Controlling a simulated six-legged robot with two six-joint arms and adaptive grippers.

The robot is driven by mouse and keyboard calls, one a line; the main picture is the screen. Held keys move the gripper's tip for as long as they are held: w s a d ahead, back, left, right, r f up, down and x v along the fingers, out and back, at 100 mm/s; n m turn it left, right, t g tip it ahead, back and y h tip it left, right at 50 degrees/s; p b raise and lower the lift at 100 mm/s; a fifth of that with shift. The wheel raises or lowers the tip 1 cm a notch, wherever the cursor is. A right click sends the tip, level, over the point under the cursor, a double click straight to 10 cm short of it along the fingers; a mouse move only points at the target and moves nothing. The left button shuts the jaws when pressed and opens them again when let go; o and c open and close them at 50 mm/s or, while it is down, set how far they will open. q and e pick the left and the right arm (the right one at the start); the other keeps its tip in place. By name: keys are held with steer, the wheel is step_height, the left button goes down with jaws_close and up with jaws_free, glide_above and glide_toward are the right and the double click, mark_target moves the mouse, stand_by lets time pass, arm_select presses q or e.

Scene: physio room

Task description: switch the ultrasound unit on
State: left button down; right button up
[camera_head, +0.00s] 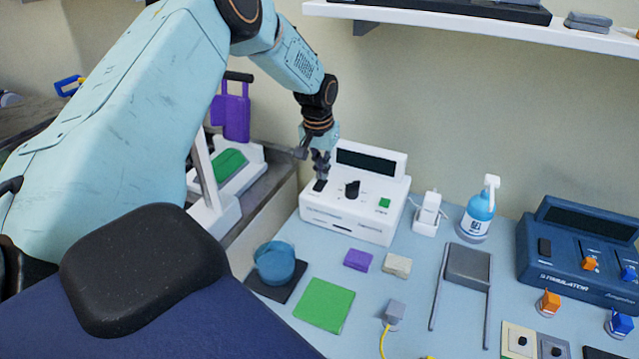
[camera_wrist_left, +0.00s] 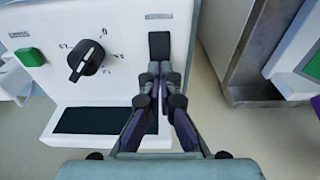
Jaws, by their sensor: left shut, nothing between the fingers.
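The ultrasound unit (camera_head: 345,220) is a white box with a raised dark display (camera_head: 366,161), standing at the back left of the light blue table. Its front panel has a black rocker switch (camera_head: 319,186), a black dial (camera_head: 352,189) and a green button (camera_head: 384,203). My left gripper (camera_head: 321,174) points down at the switch end, shut and empty. In the left wrist view the closed fingertips (camera_wrist_left: 160,68) lie right at the near end of the black switch (camera_wrist_left: 159,44); I cannot tell whether they touch it. The dial (camera_wrist_left: 87,62) is to their left. My right gripper is not in view.
A blue stimulator (camera_head: 575,255) is farther right. A blue bowl (camera_head: 275,262), green pad (camera_head: 324,305) and small blocks lie in front. A wall shelf (camera_head: 460,22) hangs above.

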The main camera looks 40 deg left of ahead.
mark_target(322, 181)
arm_select(q)
steer(key=shift+s+f+b, duration=0.1)
steer(key=shift+f+b, duration=0.2)
steer(key=shift+f, duration=0.3)
stand_by(0.4)
steer(key=shift+r+p, duration=0.65)
steer(key=shift+p, duration=0.15)
step_height(322, 181, up, 6)
steer(key=p, duration=0.5)
steer(key=shift+p, duration=0.35)
steer(key=shift+f, duration=0.1)
